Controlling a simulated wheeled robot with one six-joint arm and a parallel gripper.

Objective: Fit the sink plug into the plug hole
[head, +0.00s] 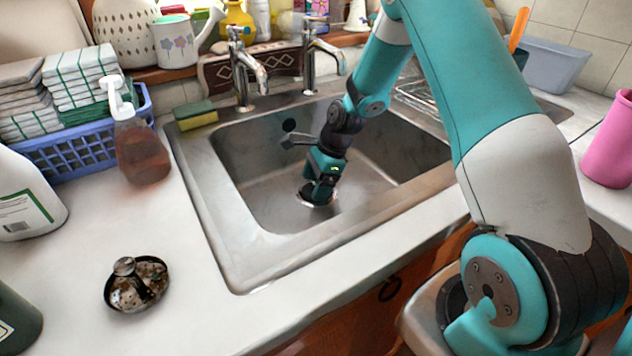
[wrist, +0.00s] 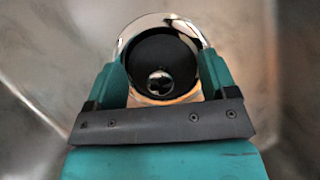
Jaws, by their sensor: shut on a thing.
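The sink plug is a black disc (wrist: 150,50) with a shiny round knob (wrist: 160,84), seen in the wrist view between my fingers. My gripper (wrist: 162,78) is shut on the plug. Behind the plug, the chrome rim of the plug hole (wrist: 136,30) curves around its far side. In the head view my gripper (head: 314,193) points down into the sink at the plug hole (head: 324,202), whose rim shows around the fingertips. The plug is hidden there by my gripper. I cannot tell whether the plug is seated or just above the hole.
The steel sink (head: 265,205) has walls around my gripper. Two taps (head: 243,70) stand behind it, and a sponge (head: 196,115) lies on its back left edge. A soap bottle (head: 141,150) and a dark dish with a metal piece (head: 137,283) stand on the left counter.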

